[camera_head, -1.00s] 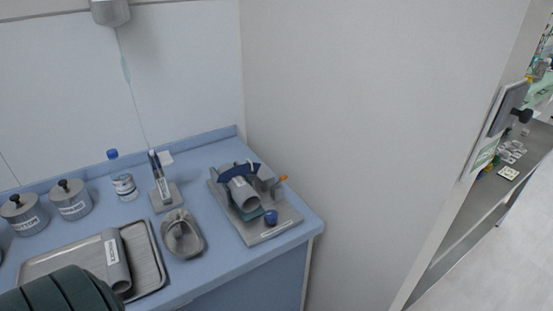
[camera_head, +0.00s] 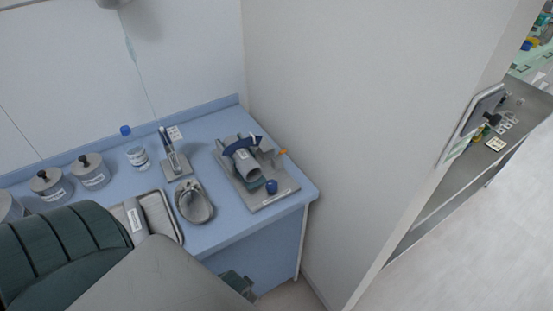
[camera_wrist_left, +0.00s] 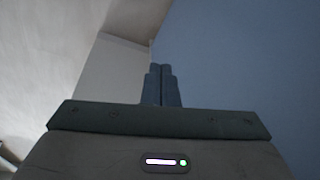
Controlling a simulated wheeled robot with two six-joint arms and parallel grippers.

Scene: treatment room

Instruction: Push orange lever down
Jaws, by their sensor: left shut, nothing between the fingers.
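The small orange lever (camera_head: 284,151) sticks out at the right side of a grey device on a base plate (camera_head: 262,203), on the blue counter's right end. The device carries a grey cylinder (camera_head: 245,165), a dark blue curved part (camera_head: 241,145) and a blue knob (camera_head: 271,186). My left gripper (camera_wrist_left: 161,72) shows in the left wrist view with its fingers together and nothing between them. In the head view its dark body (camera_head: 238,284) shows partly past my arm, low in front of the cabinet, below and apart from the lever. My right gripper is not in view.
On the counter (camera_head: 222,222) stand a kidney-shaped metal dish (camera_head: 193,203), a holder with upright tools (camera_head: 175,164), a bottle (camera_head: 137,156), lidded jars (camera_head: 92,171) and a metal tray (camera_head: 166,219). A wall (camera_head: 345,110) rises right behind the device. Floor is clear at the right.

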